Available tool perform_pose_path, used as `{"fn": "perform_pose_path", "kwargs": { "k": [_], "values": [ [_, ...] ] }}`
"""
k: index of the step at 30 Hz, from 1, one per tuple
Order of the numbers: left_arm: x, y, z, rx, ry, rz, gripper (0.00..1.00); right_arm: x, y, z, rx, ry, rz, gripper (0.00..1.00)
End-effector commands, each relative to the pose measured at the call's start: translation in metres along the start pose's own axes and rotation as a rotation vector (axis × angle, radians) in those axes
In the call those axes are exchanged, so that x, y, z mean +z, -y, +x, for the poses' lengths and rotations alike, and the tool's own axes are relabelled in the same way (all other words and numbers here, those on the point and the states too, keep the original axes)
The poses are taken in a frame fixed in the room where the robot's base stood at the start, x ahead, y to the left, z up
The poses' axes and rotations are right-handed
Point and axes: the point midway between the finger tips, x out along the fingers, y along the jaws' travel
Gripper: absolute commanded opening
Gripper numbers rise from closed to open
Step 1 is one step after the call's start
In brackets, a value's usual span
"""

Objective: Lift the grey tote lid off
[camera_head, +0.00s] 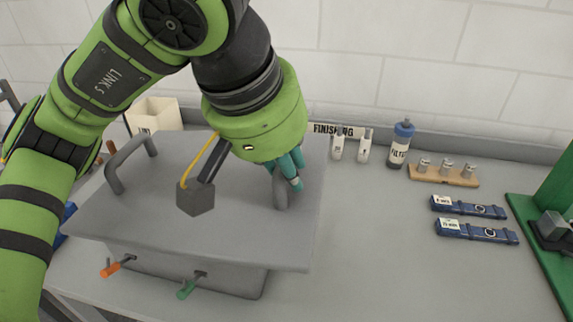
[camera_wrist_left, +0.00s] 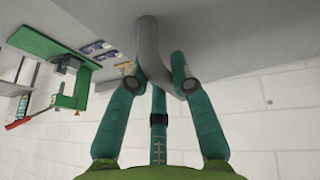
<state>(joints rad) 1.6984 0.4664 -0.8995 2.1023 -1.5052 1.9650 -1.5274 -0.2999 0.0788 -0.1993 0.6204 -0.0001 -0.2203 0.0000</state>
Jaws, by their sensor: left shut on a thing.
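The grey tote lid (camera_head: 245,235) is a wide flat slab over the grey tote (camera_head: 190,270); it overhangs the tote's front and sides. I cannot tell whether a gap lies between them. The lid has a bare left handle (camera_head: 118,165) and a right handle (camera_head: 282,192). My left gripper (camera_head: 288,177) has its teal fingers shut on the right handle. In the left wrist view the fingers close around the handle (camera_wrist_left: 148,42), with the lid's grey surface (camera_wrist_left: 225,35) beyond. My right gripper is out of view.
Orange (camera_head: 110,270) and green (camera_head: 186,290) valve handles stick out from the tote's front. White bottles (camera_head: 364,147), a blue-capped filter bottle (camera_head: 400,145), a wooden block (camera_head: 442,176) and blue packs (camera_head: 476,231) stand to the right. The counter between (camera_head: 380,260) is clear.

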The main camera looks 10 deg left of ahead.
Motion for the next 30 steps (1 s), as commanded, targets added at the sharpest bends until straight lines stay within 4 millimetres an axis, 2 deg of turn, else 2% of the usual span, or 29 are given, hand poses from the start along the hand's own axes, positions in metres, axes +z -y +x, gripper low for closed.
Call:
{"fn": "perform_pose_path", "kwargs": {
  "k": [30],
  "values": [
    [-0.02,-0.011,-0.049,0.001,-0.002,0.001,0.0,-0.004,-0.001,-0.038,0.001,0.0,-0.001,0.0]
  ]
}}
